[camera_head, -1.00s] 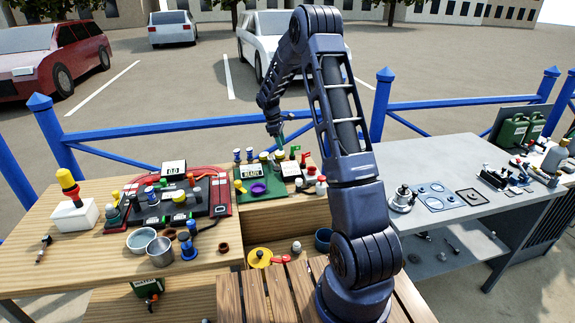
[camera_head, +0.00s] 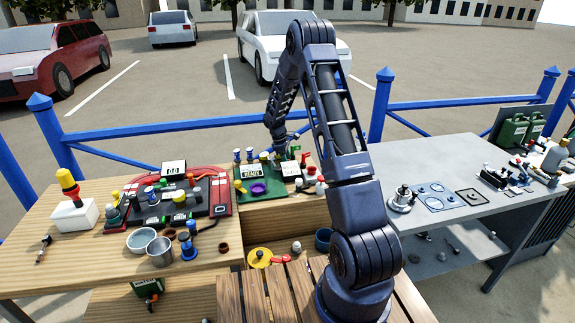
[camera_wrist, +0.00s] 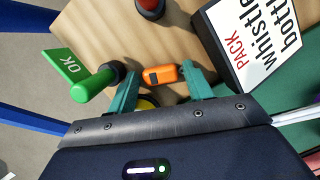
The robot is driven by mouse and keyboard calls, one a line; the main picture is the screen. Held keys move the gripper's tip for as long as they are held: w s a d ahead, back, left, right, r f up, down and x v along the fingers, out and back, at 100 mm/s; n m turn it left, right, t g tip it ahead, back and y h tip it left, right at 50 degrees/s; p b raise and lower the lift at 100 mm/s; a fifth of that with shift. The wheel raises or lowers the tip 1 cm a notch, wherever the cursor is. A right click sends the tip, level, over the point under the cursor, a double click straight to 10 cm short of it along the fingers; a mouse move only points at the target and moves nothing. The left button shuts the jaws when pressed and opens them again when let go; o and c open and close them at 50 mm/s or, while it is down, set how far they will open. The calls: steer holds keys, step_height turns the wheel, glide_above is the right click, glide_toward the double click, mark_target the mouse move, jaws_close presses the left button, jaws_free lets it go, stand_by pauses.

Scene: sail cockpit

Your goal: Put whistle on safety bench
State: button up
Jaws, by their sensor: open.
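In the wrist view, a small orange thing with a dark patch, which looks like the whistle (camera_wrist: 160,74), lies on the wooden top. My gripper (camera_wrist: 160,86) is open, with one teal finger on each side of it. I cannot tell whether either finger touches it. In the head view, my gripper is low over the back of the middle bench (camera_head: 262,207), and its fingers and the whistle are hard to make out there. No bench carries a readable safety label.
In the wrist view, a green post with an OK flag (camera_wrist: 62,66) stands close left of my fingers. A sign reading PACK whistle (camera_wrist: 250,45) stands close right. In the head view, the grey bench (camera_head: 435,160) has a bare area at its back left; blue railings (camera_head: 180,130) run behind.

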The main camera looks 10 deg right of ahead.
steer(key=shift+c, duration=0.4)
steer(key=c, duration=0.7)
steer(key=shift+r, duration=0.1)
steer(key=shift+c, duration=0.2)
step_height(320, 180, up, 20)
